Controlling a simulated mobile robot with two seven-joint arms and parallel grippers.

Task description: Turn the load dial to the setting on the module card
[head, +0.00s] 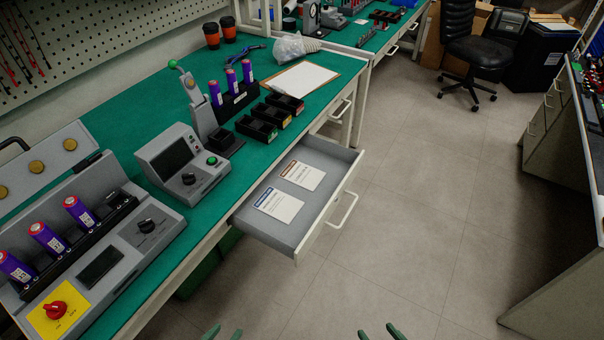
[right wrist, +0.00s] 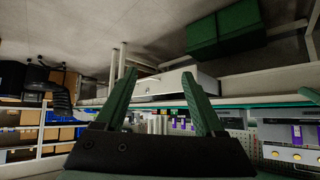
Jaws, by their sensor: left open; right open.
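A grey tester (head: 132,240) at the left front of the green bench carries a black dial (head: 146,226), a dark display and a red knob (head: 55,309) on a yellow plate. Behind it, a grey box with a screen (head: 168,158) has another black dial (head: 189,178) and a green button. I cannot read which is the load dial. Two cards, one blue-topped (head: 278,204) and one orange-topped (head: 301,175), lie in the open drawer (head: 318,232); their print is too small to read. My left gripper (head: 223,333) and right gripper (head: 380,333) are open and empty at the bottom edge, away from the bench.
Several purple cells (head: 47,238) stand in the tester. A lever press (head: 196,105), black bins (head: 257,129) and a clipboard (head: 300,79) are further back. The drawer juts into the aisle; the floor (head: 420,220) to its right is clear.

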